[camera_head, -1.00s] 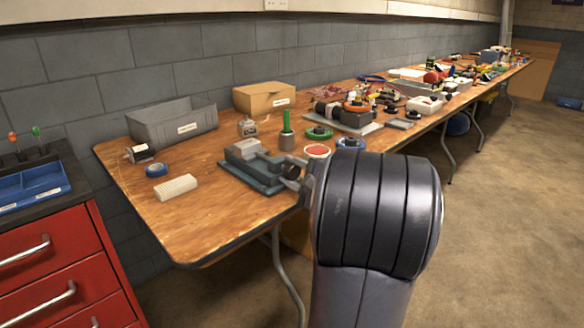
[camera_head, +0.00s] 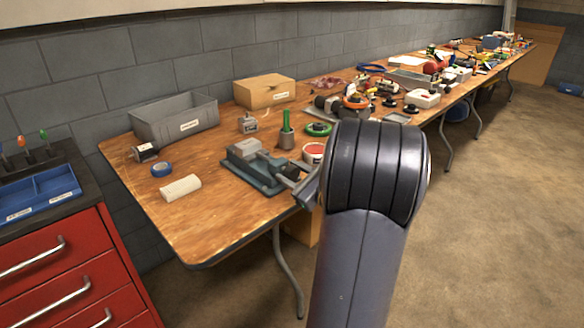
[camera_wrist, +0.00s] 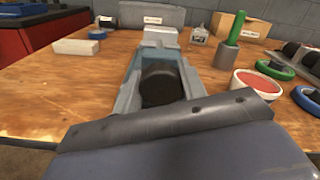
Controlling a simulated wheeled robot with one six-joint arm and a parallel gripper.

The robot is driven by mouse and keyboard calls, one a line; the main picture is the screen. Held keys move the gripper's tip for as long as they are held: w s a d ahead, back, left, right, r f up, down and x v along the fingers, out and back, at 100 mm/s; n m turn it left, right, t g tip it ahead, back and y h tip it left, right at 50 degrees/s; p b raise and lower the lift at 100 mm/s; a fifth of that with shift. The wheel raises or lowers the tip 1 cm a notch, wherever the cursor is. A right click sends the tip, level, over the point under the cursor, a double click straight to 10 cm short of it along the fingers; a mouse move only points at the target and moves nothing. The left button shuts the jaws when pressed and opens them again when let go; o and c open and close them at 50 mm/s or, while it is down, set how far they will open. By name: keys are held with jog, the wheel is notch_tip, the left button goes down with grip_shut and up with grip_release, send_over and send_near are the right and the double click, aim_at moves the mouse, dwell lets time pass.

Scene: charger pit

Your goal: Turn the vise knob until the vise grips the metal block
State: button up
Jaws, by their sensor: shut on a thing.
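The teal-grey vise (camera_head: 256,176) sits near the front edge of the wooden table (camera_head: 215,226). The metal block (camera_head: 246,147) appears as a pale grey block at the vise's far end. Whether the jaws touch it cannot be told. In the wrist view, the vise (camera_wrist: 160,36) lies straight ahead, and the dark round knob (camera_wrist: 158,86) is close to my gripper (camera_wrist: 160,76). My gripper is shut on the knob, its pale fingers on either side. In the head view, my arm covers part of the gripper and the knob.
A blue tape roll (camera_head: 161,169) and a white block (camera_head: 180,187) lie left of the vise. A green-handled tool (camera_head: 286,130) and a red-topped tin (camera_head: 313,152) stand close behind and right. A grey bin (camera_head: 175,121) and cardboard box (camera_head: 264,92) stand along the wall.

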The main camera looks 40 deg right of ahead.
jog(key=shift+m, duration=0.5)
jog(key=o, duration=1)
jog(key=shift+c, duration=0.2)
jog(key=s+p, duration=0.2)
jog(key=s, duration=0.8)
jog(key=shift+s+d, duration=0.4)
jog(key=shift+d, duration=0.05)
jog(key=w, duration=0.3)
jog(key=w+b, duration=0.1)
jog(key=w, duration=0.3)
jog(key=w+a, duration=0.1)
jog(key=w, duration=0.3)
jog(key=shift+b, duration=0.3)
jog(key=shift+s+d, duration=0.1)
